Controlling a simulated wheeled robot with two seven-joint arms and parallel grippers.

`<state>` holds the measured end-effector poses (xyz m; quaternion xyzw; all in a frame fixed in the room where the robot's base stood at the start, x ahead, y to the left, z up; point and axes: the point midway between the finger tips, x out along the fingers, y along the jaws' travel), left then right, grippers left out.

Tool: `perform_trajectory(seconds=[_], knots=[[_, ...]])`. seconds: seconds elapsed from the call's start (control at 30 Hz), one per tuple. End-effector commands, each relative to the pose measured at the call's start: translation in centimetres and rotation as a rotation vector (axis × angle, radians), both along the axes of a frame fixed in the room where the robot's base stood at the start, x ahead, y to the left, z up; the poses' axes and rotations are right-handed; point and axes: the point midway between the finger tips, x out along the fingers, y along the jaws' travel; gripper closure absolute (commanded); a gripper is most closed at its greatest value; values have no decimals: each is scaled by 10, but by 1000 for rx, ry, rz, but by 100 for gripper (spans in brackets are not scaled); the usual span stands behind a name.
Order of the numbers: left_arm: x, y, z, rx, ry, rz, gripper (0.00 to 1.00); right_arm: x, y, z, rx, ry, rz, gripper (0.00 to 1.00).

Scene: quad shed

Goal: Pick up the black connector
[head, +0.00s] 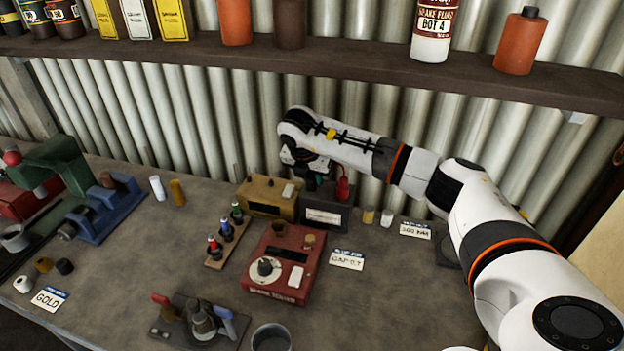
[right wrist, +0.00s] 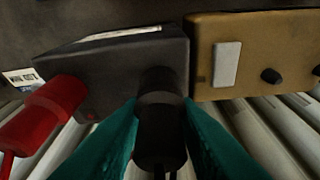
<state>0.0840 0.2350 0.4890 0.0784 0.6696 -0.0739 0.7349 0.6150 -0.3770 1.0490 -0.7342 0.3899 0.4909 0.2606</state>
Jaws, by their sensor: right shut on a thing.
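In the right wrist view the black connector (right wrist: 160,118) sits between the two teal fingers of my right gripper (right wrist: 160,140), which is shut on it. The connector's top overlaps the dark box (right wrist: 105,65); I cannot tell whether it is still plugged in. A red connector (right wrist: 50,102) is at the box's left side. In the head view my right gripper (head: 312,182) is at the back of the bench, by the dark box (head: 324,216) and the red connector (head: 343,187). The black connector cannot be made out there. My left gripper is not in view.
A tan box (head: 266,196) stands left of the dark box. A red tester box (head: 278,275) and a rack of coloured-handled tools (head: 226,238) are in front. A shelf (head: 345,72) with bottles hangs above. Small cups (head: 387,217) stand right of the dark box.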

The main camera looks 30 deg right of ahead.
Motion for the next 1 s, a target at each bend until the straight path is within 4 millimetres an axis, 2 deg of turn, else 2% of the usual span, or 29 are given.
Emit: perform_trajectory(seconds=[0.23, 0.47, 0.7, 0.8, 1.0], knots=[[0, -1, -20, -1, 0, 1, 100, 1, 0, 28, 1, -6, 0, 95], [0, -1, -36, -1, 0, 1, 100, -29, 45, 24, 0, -2, 8, 95], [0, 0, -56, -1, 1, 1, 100, -69, 103, 25, 0, -2, 7, 95], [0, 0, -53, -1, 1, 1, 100, -81, 121, 29, -1, -3, 5, 95], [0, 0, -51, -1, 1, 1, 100, -96, 143, 30, -2, -3, 3, 95]])
